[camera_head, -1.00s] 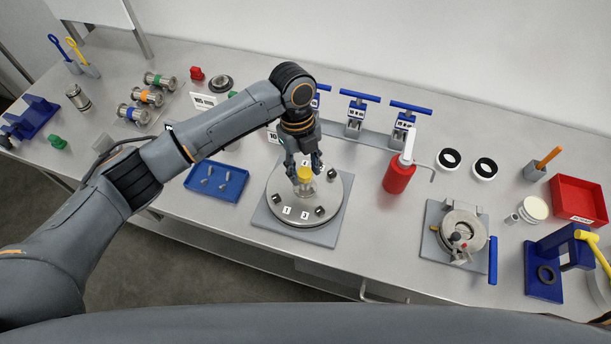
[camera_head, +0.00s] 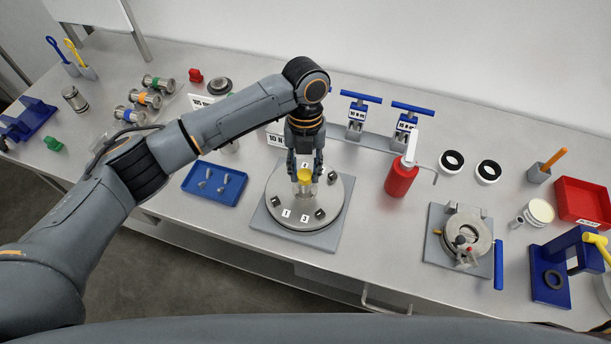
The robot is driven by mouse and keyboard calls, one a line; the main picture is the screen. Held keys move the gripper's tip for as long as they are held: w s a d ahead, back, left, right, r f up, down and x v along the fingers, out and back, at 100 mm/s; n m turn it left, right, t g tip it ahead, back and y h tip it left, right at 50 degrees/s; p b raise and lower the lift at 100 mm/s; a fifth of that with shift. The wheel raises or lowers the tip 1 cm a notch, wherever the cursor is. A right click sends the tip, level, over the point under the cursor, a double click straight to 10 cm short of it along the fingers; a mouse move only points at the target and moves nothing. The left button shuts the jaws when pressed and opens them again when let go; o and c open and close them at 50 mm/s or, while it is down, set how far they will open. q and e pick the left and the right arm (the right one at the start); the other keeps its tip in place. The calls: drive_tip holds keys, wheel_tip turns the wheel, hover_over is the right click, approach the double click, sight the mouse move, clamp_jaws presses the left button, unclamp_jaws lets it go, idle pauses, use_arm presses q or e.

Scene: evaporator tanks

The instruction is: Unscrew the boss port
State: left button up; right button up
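The boss port (camera_head: 305,183) shows as a small upright fitting with a yellow top, at the middle of a round grey metal plate (camera_head: 278,200). The plate rests on a square grey base (camera_head: 267,232) at the centre of the bench, with several small dark clamps and number labels around its rim. My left gripper (camera_head: 305,170) points down over the fitting, with one finger on each side of the yellow top. Whether the fingers touch it cannot be told, and they partly hide its back. My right gripper is not in view.
A blue tray (camera_head: 229,191) with small parts lies left of the plate. A red bottle (camera_head: 400,178) stands to the right, before blue-handled clamps (camera_head: 356,113). A round metal fixture (camera_head: 464,232) and a red bin (camera_head: 580,201) are farther right.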

use_arm(q)
drive_tip(key=shift+r+n+p, duration=0.15)
drive_tip(key=shift+n+p, duration=0.25)
drive_tip(key=shift+p, duration=0.1)
clamp_jaws()
drive_tip(key=n+p, duration=0.3)
drive_tip(key=shift+h, duration=0.3)
drive_tip(key=shift+n, duration=0.8)
drive_tip(key=shift+f+n, duration=0.2)
drive_tip(key=shift+n, duration=0.7)
drive_tip(key=n+h, duration=0.1)
drive_tip(key=n, duration=0.2)
drive_tip(key=shift+t, duration=0.3)
